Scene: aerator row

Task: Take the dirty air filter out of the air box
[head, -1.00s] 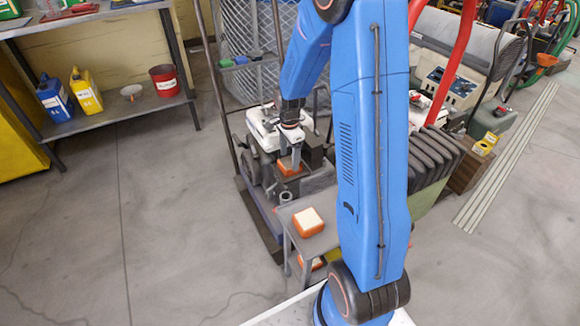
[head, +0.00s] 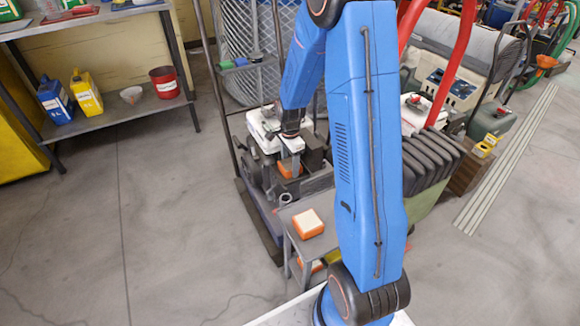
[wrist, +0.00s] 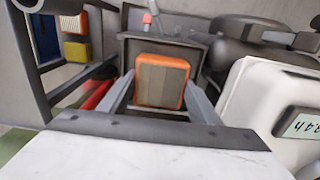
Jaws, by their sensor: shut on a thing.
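The dirty air filter (wrist: 160,80) has an orange rim and a grey-brown pleated face. In the wrist view it sits within the dark open air box (wrist: 190,47). My gripper (wrist: 160,92) has one finger on each side of the filter and is shut on it. In the head view the filter (head: 289,170) shows as a bit of orange under my gripper (head: 291,168), at the machine. My fingers partly cover it there. I cannot tell how deep the filter sits in the box.
A cleaner-looking orange-rimmed filter (head: 308,223) lies on the small grey stand (head: 322,243) in front of the machine, with another orange item (head: 312,264) below. The white engine cover (wrist: 265,105) is close on the right in the wrist view. Open floor lies left.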

